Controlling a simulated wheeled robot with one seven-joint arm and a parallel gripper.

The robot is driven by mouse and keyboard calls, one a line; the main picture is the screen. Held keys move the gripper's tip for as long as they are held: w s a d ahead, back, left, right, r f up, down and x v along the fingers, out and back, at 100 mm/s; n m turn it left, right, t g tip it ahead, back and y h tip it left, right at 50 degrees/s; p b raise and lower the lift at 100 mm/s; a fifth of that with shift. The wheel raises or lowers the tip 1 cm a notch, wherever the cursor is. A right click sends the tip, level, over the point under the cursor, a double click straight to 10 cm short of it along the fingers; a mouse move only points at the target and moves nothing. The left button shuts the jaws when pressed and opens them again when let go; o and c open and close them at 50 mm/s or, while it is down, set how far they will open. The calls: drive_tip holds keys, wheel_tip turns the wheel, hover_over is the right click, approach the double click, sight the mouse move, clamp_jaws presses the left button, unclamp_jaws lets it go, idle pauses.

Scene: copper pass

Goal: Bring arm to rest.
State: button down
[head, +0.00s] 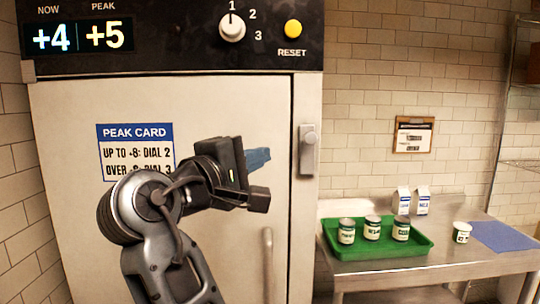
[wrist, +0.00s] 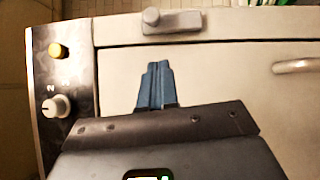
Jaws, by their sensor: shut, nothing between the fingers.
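My gripper (head: 258,159) is raised in front of the pale cabinet door (head: 75,230), its blue fingers pointing right. In the wrist view the blue fingers (wrist: 157,84) lie side by side, shut and empty, with the door behind them. My arm comes up from the bottom of the head view and bends at the elbow-like joint near the peak card (head: 135,133). My gripper and arm cover part of that card. Whether the fingers touch the door cannot be told.
The black panel has displays reading +4 and +5, a white dial (head: 232,28) pointing at 1, and a yellow reset button (head: 293,28). The door has a latch (head: 308,150) and a handle (head: 267,260). A steel table (head: 380,267) at right bears a green tray (head: 425,243) with three cans.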

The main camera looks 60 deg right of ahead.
drive_tip(key=a, duration=0.4)
drive_tip(key=shift+s+a+f+b, duration=0.1)
drive_tip(key=shift+a+f+b, duration=0.15)
drive_tip(key=shift+b, duration=0.1)
